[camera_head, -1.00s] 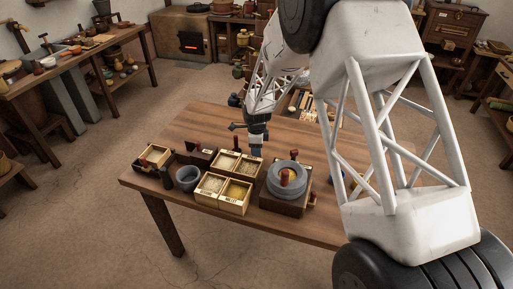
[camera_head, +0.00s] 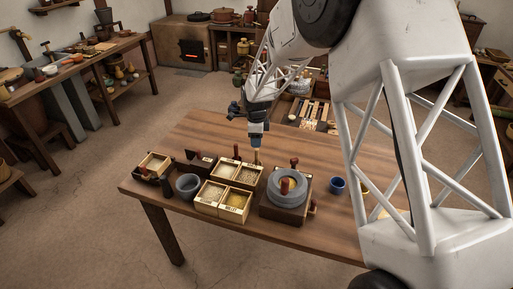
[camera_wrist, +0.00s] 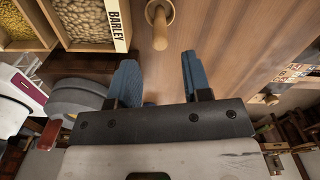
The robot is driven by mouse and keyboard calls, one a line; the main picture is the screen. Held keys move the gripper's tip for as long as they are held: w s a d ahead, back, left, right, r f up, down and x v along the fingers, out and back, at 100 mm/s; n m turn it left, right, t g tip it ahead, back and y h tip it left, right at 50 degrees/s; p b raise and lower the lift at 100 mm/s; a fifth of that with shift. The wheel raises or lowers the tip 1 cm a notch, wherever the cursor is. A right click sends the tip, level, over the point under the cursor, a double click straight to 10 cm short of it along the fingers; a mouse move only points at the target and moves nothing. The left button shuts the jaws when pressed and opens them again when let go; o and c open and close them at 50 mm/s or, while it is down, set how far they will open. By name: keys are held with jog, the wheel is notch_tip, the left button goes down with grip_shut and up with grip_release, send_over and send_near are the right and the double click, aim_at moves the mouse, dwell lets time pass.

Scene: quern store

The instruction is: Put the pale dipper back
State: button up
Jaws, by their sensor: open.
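The pale dipper, as I take it, is a pale wooden piece with a round disc and a peg-like handle (camera_wrist: 160,30), on the table in the wrist view. In the head view a small pale piece (camera_head: 257,156) shows just below my gripper (camera_head: 256,143). My gripper's two blue fingers (camera_wrist: 157,80) are spread, with nothing between them. The handle lies beyond the fingertips, apart from them. The bin labelled BARLEY (camera_wrist: 119,24) stands to its left in the wrist view. Whether the disc is the dipper's bowl or a stand, I cannot tell.
A grey quern (camera_head: 288,187) with a red handle sits on a wooden base right of the grain bins (camera_head: 213,207). A grey bowl (camera_head: 187,184) and a small box (camera_head: 154,165) stand left. A blue cup (camera_head: 337,185) stands right. The table's back left (camera_head: 205,128) is clear.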

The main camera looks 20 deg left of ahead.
jog(key=shift+r, duration=1.75)
jog(key=shift+d+r, duration=0.2)
jog(key=shift+d, duration=0.1)
jog(key=s+d+r+n, duration=0.2)
jog(key=s+d+r, duration=0.35)
jog(key=d, duration=0.35)
jog(key=s+d+r+n+t, duration=0.1)
jog(key=s+d+r+n, duration=0.25)
jog(key=d+r, duration=0.45)
jog(key=s+d+r+n, duration=0.2)
jog(key=s+d+r, duration=0.3)
jog(key=d, duration=0.5)
jog(key=s+d+n, duration=0.2)
jog(key=s+d, duration=0.4)
jog(key=s, duration=0.3)
jog(key=s+d+r+n+t, duration=0.1)
jog(key=s+d+n, duration=0.2)
jog(key=s+d, duration=0.3)
jog(key=s+d+n, duration=0.2)
jog(key=s+d, duration=0.4)
jog(key=s, duration=0.7)
jog(key=shift+s+r+t, duration=0.25)
jog(key=shift+r+t, duration=0.05)
jog(key=shift+r, duration=0.05)
